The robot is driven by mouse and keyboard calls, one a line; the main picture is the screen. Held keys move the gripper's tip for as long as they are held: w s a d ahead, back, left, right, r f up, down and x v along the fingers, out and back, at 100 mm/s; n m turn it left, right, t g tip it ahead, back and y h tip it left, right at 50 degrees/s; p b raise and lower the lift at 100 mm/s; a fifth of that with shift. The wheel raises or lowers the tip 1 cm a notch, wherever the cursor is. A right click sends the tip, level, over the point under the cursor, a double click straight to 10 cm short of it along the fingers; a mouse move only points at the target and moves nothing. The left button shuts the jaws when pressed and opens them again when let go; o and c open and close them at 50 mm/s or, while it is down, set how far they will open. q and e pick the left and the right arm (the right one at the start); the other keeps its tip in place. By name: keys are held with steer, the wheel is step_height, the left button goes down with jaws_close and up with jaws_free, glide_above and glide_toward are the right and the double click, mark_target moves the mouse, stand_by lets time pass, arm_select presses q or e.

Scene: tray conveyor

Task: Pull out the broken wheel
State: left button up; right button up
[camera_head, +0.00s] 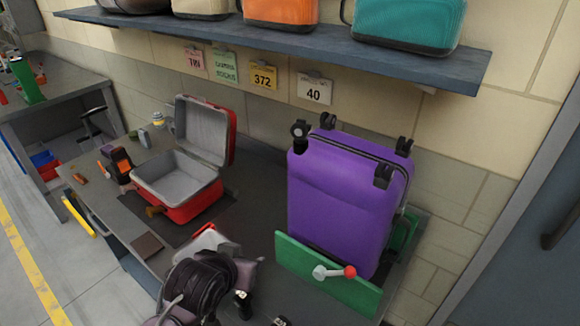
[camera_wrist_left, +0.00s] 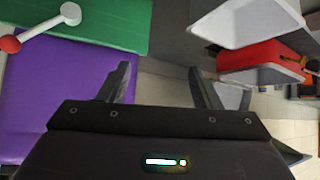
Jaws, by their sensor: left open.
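A purple suitcase (camera_head: 340,195) stands upside down, its black wheels on top, behind a green clamp plate (camera_head: 325,278) with a red-knobbed lever (camera_head: 335,272). The wheel at its near left corner (camera_head: 300,132) looks larger than the others. Other wheels show at the back (camera_head: 328,120), far right (camera_head: 404,146) and front right (camera_head: 383,176). I cannot tell surely which is broken. My left gripper (camera_wrist_left: 162,78) is open and empty, apart from the suitcase. In the head view its dark arm (camera_head: 205,285) is low in front. My right gripper is not in view.
An open red case (camera_head: 190,205) stands on the bench to the left. A shelf (camera_head: 300,45) with several bags hangs above. Small tools and a dark pad (camera_head: 147,245) lie on the left bench.

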arm_select(q)
steer(key=w+d+r+t+h, duration=0.2)
steer(key=w+d+r+t, duration=0.35)
steer(key=w+r, duration=0.55)
steer(key=m+t+h, duration=0.2)
glide_toward(305, 120)
steer(key=w, duration=0.1)
steer(key=w+f, duration=0.1)
steer(key=w, duration=0.2)
steer(key=shift+d+f, duration=0.3)
steer(key=shift+f, duration=0.05)
steer(key=shift+w+d+r, duration=0.1)
steer(key=shift+w+r, duration=0.15)
steer(key=shift+w, duration=0.05)
steer(key=p+x, duration=0.2)
steer(key=x, duration=0.4)
steer(key=shift+r+p, duration=0.1)
steer(key=shift+p, duration=0.25)
steer(key=shift+w+d, duration=0.2)
steer(key=shift+w, duration=0.45)
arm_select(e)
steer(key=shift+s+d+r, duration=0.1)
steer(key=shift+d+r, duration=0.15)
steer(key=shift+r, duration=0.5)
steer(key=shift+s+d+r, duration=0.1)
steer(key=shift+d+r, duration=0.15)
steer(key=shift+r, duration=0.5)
